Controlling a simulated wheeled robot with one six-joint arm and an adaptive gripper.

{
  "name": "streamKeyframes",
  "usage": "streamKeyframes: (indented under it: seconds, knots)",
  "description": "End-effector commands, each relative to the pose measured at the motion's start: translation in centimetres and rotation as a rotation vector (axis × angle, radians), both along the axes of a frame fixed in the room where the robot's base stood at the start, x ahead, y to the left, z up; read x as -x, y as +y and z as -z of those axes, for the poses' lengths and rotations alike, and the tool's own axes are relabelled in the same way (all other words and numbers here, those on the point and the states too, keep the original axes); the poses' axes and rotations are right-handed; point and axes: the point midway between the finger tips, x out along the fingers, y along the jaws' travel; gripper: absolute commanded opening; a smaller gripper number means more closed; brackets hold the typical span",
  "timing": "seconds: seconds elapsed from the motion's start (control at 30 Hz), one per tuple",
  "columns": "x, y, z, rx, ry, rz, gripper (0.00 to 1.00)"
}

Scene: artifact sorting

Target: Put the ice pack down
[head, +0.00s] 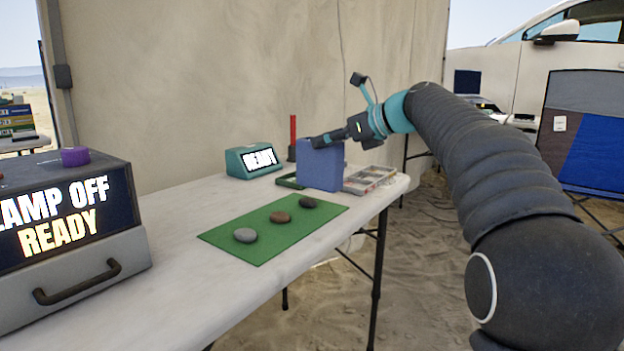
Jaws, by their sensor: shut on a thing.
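The ice pack (319,167) is a blue upright block at the far right part of the white table. My gripper (326,141) is shut on its top edge, reaching in from the right. The ice pack's lower edge is close to the table top, in front of a green tray and beside a flat box of small items. I cannot tell whether it touches the table.
A green mat (237,238) holds a grey stone (245,235), a brown stone (280,217) and a dark stone (307,202). Bare table (190,271) lies in front.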

Motion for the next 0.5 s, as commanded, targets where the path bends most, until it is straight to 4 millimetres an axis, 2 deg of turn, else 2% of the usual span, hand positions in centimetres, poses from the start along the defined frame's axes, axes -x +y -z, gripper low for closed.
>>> streamKeyframes:
  seconds: [0.03,0.2,0.37,0.5]
  knots:
    - [0.4,1.0,0.7,0.0,-0.001,-0.004,0.0]
    - [0.8,2.9,1.7,0.0,-0.003,-0.001,0.0]
    - [0.9,3.3,2.2,0.0,-0.002,0.001,0.0]
    - [0.9,3.3,3.8,-0.001,0.0,0.001,0.0]
